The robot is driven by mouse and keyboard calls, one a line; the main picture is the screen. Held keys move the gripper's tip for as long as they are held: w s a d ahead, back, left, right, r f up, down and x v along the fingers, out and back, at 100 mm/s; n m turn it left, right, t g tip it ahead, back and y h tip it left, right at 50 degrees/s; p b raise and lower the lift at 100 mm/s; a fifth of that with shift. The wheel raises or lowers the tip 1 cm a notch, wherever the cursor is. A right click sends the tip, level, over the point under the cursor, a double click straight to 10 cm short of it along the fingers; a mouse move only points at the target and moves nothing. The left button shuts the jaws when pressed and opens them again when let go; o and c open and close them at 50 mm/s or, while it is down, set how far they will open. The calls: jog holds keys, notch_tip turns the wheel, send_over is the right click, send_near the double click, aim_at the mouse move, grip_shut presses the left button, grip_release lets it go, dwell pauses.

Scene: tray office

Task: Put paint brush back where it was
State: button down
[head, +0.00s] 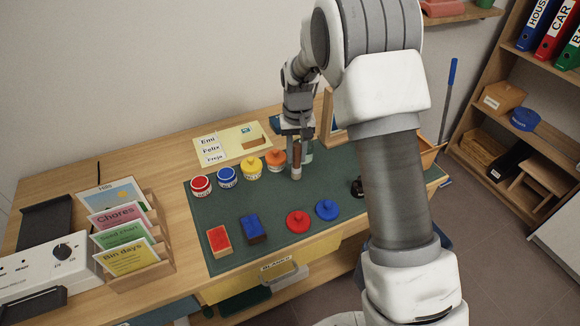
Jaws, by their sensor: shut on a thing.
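My gripper (297,136) points down over the back of the green mat (265,200), shut on a slim brown upright thing (296,162). This may be the paint brush, but it is too small to tell. Its lower end is close to the mat; I cannot tell whether it touches. A pale glass-like jar (307,153) stands just behind it, partly hidden by my gripper. An orange-lidded pot (275,160) stands to its left.
Red (201,186), blue (227,177) and yellow (251,168) pots line the mat's back. Red (298,222) and blue (327,209) lids and two blocks (219,241) lie in front. A card holder (135,240) stands left. My arm hides the mat's right part.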

jog(key=shift+w+a+f, duration=0.15)
jog(key=shift+a+f, duration=0.1)
jog(key=shift+f, duration=0.6)
jog(key=shift+w+a+f, duration=0.1)
jog(key=shift+a+f, duration=0.2)
jog(key=shift+f, duration=0.55)
jog(key=shift+w+a+f, duration=0.15)
jog(key=shift+a+f, duration=0.1)
jog(key=shift+f, duration=0.6)
jog(key=shift+f+b, duration=0.1)
jog(key=shift+b, duration=0.2)
jog(key=shift+f, duration=0.15)
jog(key=c, duration=0.7)
grip_release()
